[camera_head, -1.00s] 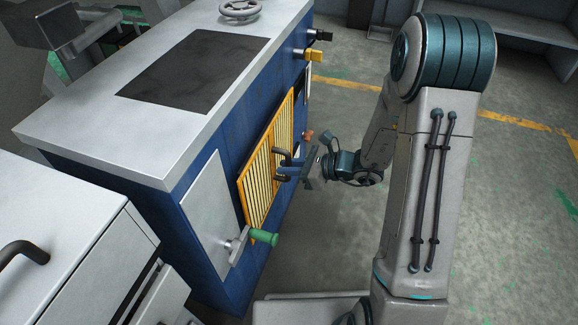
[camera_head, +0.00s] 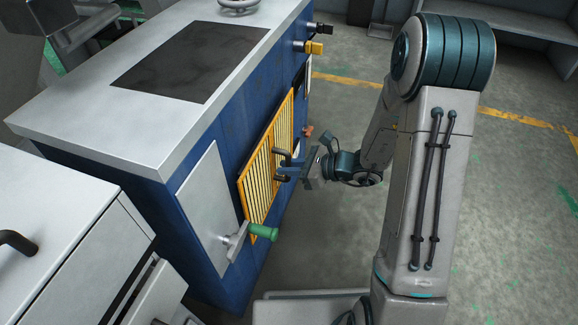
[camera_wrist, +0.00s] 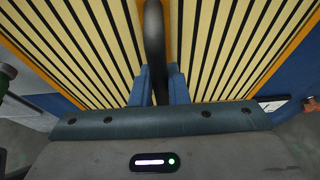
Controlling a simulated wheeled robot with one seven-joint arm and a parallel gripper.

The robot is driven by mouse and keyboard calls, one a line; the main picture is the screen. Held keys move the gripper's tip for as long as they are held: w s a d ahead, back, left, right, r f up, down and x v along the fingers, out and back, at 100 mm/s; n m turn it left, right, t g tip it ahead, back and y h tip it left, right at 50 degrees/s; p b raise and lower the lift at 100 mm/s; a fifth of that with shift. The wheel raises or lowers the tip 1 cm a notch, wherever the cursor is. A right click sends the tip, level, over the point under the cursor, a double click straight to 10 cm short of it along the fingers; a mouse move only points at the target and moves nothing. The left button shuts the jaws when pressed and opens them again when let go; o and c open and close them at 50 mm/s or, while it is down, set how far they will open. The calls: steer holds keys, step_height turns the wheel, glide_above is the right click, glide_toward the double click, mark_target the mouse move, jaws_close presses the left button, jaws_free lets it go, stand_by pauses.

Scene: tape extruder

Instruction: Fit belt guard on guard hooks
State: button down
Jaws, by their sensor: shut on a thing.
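The belt guard (camera_head: 257,182) is a yellow slatted panel with a dark handle (camera_head: 283,160) on its front. It stands upright along the blue side of the machine, slanting away in the head view. In the wrist view its slats (camera_wrist: 85,40) fill the upper picture. My gripper (camera_head: 285,173) is shut on the guard's handle, which also shows between the blue fingers in the wrist view (camera_wrist: 154,45). The guard hooks are not visible. I cannot tell whether the guard touches the machine face.
The blue machine (camera_head: 190,130) has a grey top. A green-handled crank (camera_head: 262,231) sticks out near the guard's lower left. A yellow knob (camera_head: 314,47) and a black knob (camera_head: 322,29) stick out at the upper right. A white cabinet (camera_head: 70,240) stands at lower left. Open floor (camera_head: 505,200) lies right.

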steer(key=shift+f+b, duration=0.3)
steer(key=shift+f, duration=0.1)
steer(key=c, duration=1.3)
jaws_free()
steer(key=p+v, duration=0.5)
steer(key=v, duration=0.9)
